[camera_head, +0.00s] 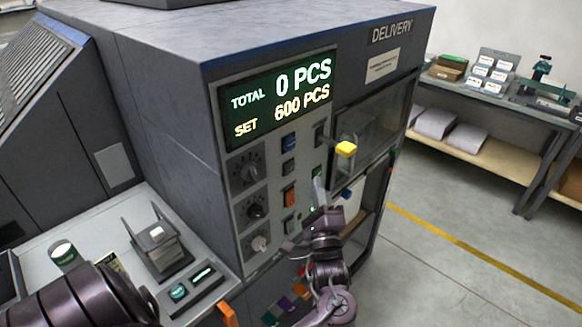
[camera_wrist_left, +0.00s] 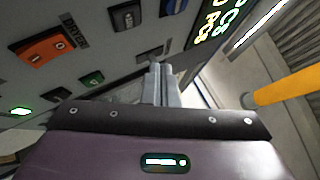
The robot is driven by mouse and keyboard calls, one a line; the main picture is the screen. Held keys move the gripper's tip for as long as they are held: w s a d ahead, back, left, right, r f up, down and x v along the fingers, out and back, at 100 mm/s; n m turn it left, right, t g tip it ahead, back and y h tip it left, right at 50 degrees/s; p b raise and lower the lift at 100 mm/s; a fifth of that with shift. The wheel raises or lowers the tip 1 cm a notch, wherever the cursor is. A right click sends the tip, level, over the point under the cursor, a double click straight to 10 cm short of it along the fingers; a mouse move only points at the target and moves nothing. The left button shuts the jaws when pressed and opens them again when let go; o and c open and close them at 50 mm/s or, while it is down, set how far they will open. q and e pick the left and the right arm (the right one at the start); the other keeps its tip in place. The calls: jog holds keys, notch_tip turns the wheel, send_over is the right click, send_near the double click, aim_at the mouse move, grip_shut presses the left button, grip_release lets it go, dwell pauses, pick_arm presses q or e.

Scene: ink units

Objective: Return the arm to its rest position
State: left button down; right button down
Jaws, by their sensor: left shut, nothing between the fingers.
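My left gripper (camera_head: 319,184) is in front of the grey machine's control panel (camera_head: 270,158), near its right edge. Its fingers are together with nothing between them; the wrist view shows them closed side by side (camera_wrist_left: 160,72). The dark purple left arm shows at the bottom left and again below the gripper. Whether the fingertips touch the panel cannot be told. My right gripper is not in view.
A yellow knob (camera_head: 346,149) sticks out just above and right of the gripper, by the delivery window (camera_head: 372,128). A sloping console with a small stand (camera_head: 157,240) is at the lower left. Open floor (camera_head: 440,255) lies right, before a shelf table (camera_head: 490,150).

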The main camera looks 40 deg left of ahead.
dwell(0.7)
pick_arm(q)
jog(key=w+d+f+m+h+b, duration=0.2)
jog(key=f+h, duration=0.6)
jog(key=f, duration=1.2)
jog(key=s+d+f+n+g+h+b, duration=0.2)
jog(key=s+f, duration=0.1)
jog(key=f, duration=0.9)
jog(key=s+d+f+n+g+h+b, duration=0.1)
jog(key=s+d+f+g+h+b, duration=0.2)
jog(key=f, duration=0.9)
jog(key=s+f+n+g+h+b, duration=0.2)
jog(key=s+f+n+g, duration=0.3)
jog(key=s+f, duration=1.4)
jog(key=s+f+n+g+b, duration=0.1)
jog(key=s+f, duration=0.3)
jog(key=s, duration=0.5)
jog(key=s+d+f+n+g+h, duration=0.1)
jog(key=s+f+n+g, duration=0.2)
jog(key=s, duration=0.7)
notch_tip(320, 180, down, 2)
jog(key=shift+f+g+h+b, duration=0.2)
jog(key=shift+g+h+b, duration=0.15)
jog(key=shift+g, duration=0.15)
jog(key=shift+w, duration=0.1)
